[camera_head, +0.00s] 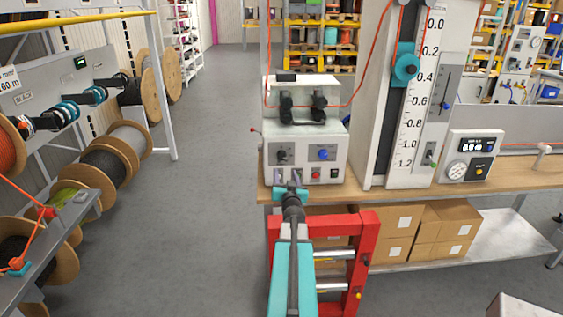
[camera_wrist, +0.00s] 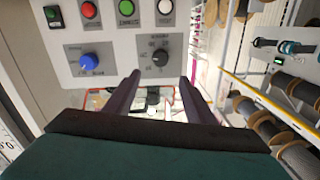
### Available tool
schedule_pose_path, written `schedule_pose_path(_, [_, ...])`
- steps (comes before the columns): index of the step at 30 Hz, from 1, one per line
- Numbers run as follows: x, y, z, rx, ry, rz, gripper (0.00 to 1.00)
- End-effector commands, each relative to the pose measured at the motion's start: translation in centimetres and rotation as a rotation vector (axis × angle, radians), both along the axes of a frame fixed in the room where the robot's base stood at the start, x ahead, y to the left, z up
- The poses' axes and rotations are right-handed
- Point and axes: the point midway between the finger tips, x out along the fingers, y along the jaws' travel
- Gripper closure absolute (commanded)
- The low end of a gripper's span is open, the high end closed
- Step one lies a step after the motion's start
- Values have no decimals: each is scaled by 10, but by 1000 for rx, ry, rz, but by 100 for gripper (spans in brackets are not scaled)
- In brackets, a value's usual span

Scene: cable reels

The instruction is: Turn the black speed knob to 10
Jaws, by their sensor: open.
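The black speed knob (camera_wrist: 160,57) sits on a grey dial plate on the machine's front panel in the wrist view. Its scale marks are too small to read. The knob also shows in the head view (camera_head: 282,156), at the left of the panel. A blue knob (camera_wrist: 89,61) is beside it; it also shows in the head view (camera_head: 323,154). My gripper (camera_wrist: 158,82) is open, its two fingers apart with the black knob seen between their tips. In the head view my gripper (camera_head: 289,180) is just in front of the panel. Contact with the knob cannot be told.
Red (camera_wrist: 89,10), green (camera_wrist: 126,7) and white (camera_wrist: 165,6) buttons lie in a row near the knobs. The machine (camera_head: 305,135) stands on a wooden bench (camera_head: 380,196). A red frame (camera_head: 368,240) stands before it. Cable reels (camera_head: 110,160) line the left; the floor between is clear.

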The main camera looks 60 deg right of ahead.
Motion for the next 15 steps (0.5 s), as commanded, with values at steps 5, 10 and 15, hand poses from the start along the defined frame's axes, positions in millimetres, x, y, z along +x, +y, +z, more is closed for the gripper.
schedule_pose_path(5, [9,-12,0,1,-1,0,50])
schedule_pose_path(10, [17,-23,0,1,0,0,50])
schedule_pose_path(15, [25,-34,0,1,1,-1,50])
